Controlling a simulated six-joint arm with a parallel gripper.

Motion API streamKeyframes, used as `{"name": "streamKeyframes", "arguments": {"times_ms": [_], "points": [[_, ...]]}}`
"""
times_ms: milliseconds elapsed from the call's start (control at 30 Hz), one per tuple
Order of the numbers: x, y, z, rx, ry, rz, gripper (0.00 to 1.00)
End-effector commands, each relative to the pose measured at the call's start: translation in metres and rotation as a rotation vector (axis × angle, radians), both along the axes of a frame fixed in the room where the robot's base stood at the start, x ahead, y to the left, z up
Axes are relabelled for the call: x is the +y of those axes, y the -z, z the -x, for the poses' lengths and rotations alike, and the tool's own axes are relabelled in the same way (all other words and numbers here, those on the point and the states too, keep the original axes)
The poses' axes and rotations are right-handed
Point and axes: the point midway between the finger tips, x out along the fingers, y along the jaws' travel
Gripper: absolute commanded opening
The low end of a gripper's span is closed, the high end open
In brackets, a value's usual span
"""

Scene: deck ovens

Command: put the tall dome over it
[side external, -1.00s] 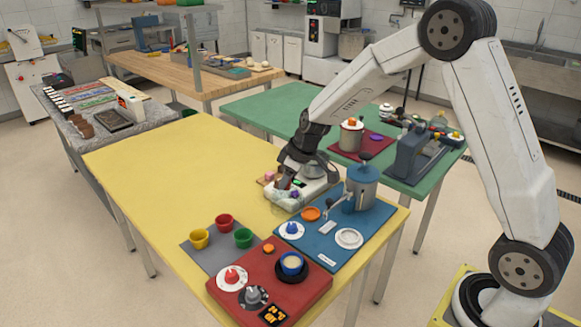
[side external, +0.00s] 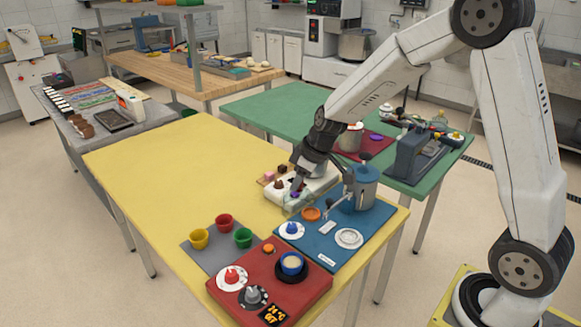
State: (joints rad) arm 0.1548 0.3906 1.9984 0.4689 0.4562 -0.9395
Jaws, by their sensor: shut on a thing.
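My gripper (side external: 296,190) points down at the near right part of a white tray (side external: 318,184) on the yellow table. It is shut on a clear, glass-like dome (side external: 291,204), whose outline is faint and hard to make out, so I cannot tell its full height. The dome is at the tray's front edge; I cannot tell whether it touches down. Small pieces sit on the tray: a pink one (side external: 268,177), a brown one (side external: 282,168), a dark one (side external: 278,184) and a purple one (side external: 295,194) close by the fingers.
A blue mat (side external: 330,256) with a grey-blue pot (side external: 366,190) and dials stands right of the gripper. A red panel (side external: 303,292) and several coloured cups (side external: 243,237) are nearer. The yellow table's left half (side external: 165,160) is clear.

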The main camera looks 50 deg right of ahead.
Motion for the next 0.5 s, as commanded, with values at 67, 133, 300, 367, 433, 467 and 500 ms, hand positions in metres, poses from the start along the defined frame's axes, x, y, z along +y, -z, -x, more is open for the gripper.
{"name": "streamKeyframes", "arguments": {"times_ms": [67, 133, 300, 367, 433, 467, 500], "points": [[0.0, 0.0, 0.0, -0.001, 0.0, 0.0, 0.0], [0.0, 0.0, 0.0, -0.001, -0.001, 0.0, 0.0], [0.008, 0.0, 0.004, 0.0, -0.028, 0.0, 0.0], [0.015, 0.001, 0.007, 0.001, -0.052, -0.001, 0.0], [0.026, 0.001, 0.013, 0.002, -0.093, 0.0, 0.0], [0.031, 0.002, 0.016, 0.002, -0.111, -0.001, 0.0], [0.038, 0.002, 0.021, 0.002, -0.14, -0.001, 0.0]]}}
